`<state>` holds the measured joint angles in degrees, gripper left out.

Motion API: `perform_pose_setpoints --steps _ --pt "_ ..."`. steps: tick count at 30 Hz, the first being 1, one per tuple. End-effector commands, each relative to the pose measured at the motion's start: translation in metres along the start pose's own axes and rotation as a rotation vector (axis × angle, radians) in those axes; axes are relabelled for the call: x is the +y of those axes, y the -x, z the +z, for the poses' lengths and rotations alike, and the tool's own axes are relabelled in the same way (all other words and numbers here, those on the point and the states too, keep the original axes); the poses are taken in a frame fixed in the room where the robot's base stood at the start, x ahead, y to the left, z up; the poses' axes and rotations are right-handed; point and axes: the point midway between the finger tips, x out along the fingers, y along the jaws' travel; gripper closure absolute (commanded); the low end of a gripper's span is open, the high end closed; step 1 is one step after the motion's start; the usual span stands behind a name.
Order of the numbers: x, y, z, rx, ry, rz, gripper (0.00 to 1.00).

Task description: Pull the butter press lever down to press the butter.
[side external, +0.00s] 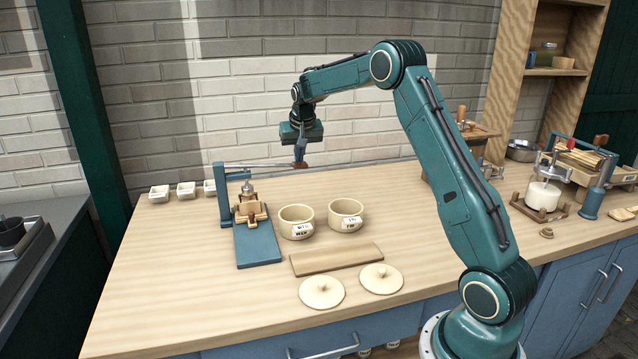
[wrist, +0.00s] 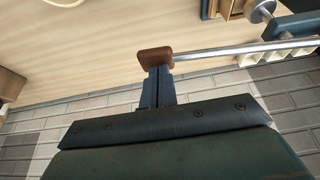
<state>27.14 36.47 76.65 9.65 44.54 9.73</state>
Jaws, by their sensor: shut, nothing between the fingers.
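The butter press stands on the counter, with a blue base (side external: 258,248) and an upright blue post (side external: 222,190). Its lever (side external: 262,165) is a thin metal rod that runs out about level from the post top; the rod also shows in the wrist view (wrist: 225,49). A brown handle (wrist: 155,61) caps its free end. My gripper (side external: 300,153) points down at this handle. Its fingers (wrist: 157,78) are shut together, with their tips at the handle; I cannot tell whether they touch it. A wooden mould (side external: 250,211) sits on the press base under the plunger.
Two labelled crocks (side external: 297,222) (side external: 346,215) stand right of the press. A wooden board (side external: 335,258) and two round lids (side external: 322,292) (side external: 381,279) lie in front. Small white dishes (side external: 186,190) stand behind at left. The front left counter is clear.

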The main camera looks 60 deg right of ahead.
Motion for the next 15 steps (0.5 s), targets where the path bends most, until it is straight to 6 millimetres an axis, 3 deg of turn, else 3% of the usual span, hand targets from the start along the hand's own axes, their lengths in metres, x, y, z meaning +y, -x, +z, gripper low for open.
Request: perform_pose_setpoints --steps 15 --pt "0.0005 -0.0048 0.0031 -0.006 0.000 0.002 1.00"
